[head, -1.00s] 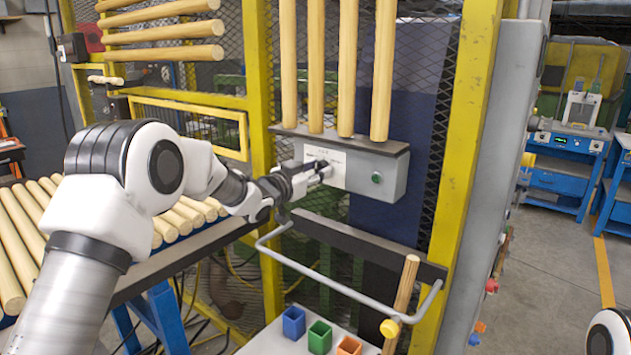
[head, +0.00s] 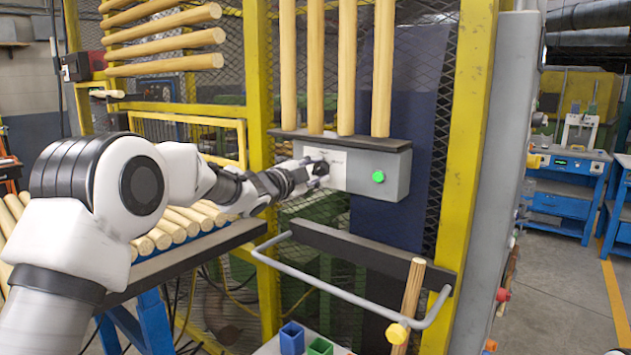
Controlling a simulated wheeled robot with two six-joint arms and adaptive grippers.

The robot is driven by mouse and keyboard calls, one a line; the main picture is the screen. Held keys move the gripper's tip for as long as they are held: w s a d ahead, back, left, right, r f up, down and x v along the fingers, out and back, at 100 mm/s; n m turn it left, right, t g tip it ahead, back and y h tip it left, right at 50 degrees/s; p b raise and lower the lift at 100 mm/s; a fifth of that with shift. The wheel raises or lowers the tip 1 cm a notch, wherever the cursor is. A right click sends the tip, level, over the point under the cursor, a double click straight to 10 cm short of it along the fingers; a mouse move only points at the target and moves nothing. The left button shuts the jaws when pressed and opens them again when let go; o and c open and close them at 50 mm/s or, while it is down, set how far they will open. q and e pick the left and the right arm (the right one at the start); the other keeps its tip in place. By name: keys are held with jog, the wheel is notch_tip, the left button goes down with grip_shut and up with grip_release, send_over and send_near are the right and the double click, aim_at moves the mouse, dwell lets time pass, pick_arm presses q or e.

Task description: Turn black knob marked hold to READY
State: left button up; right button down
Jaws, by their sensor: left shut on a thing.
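The grey control box (head: 397,175) hangs on the yellow-framed mesh fence, under a dark ledge. A white label plate (head: 337,165) is on its front, with lettering too small to read. The black knob (head: 321,167) sits on this plate and is largely hidden by my gripper. My left gripper (head: 313,172) comes in from the left and is shut on the knob. Which mark the knob points to cannot be made out. A round green light (head: 378,177) glows bright at the right of the box. My right gripper is not in view.
Several upright wooden rods (head: 346,70) stand on the ledge above the box. A bent grey rail (head: 335,292) juts out below, near an upright wooden stick (head: 409,300). A blue bin (head: 291,338) and a green bin (head: 320,346) are at the bottom.

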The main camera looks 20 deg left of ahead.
pick_arm(q)
jog(key=shift+r+m+b, duration=0.1)
jog(key=shift+m+b, duration=0.45)
jog(key=shift+m, duration=0.25)
jog(key=shift+r, duration=0.1)
jog(key=o, duration=1.1)
jog(key=shift+o, duration=0.2)
jog(key=shift+w+f, duration=0.15)
jog(key=shift+f, duration=0.05)
jog(key=v, duration=1.2)
